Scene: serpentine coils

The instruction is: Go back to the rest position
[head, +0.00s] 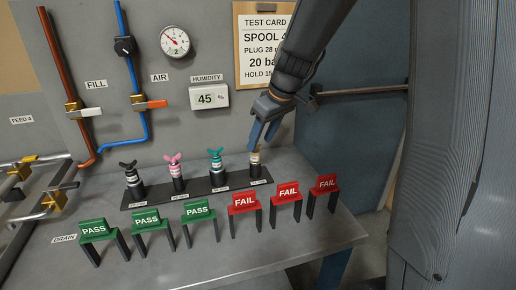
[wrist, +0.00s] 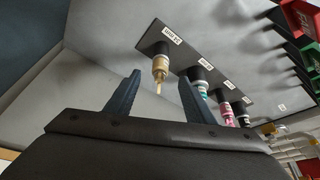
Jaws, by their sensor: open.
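My gripper (head: 263,142) is open above the right end of the black plug rack (head: 203,198), its fingers pointing down. Just below the fingertips, a brass-coloured plug (head: 255,161) stands upright in the rack's rightmost place. In the wrist view my gripper (wrist: 159,78) has its two blue fingers spread apart, and the brass plug (wrist: 160,67) shows in the gap beyond them. Nothing is held. I cannot tell how far the tips are from the plug. The rack also holds a teal plug (head: 215,160), a pink plug (head: 175,166) and a black plug (head: 131,174).
Green PASS stands (head: 147,220) and red FAIL stands (head: 288,193) line the front of the grey bench (head: 220,253). Behind are a humidity display (head: 208,97), a gauge (head: 175,41), a test card (head: 262,22) and valve pipes (head: 137,103). Metal piping (head: 50,200) lies at left.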

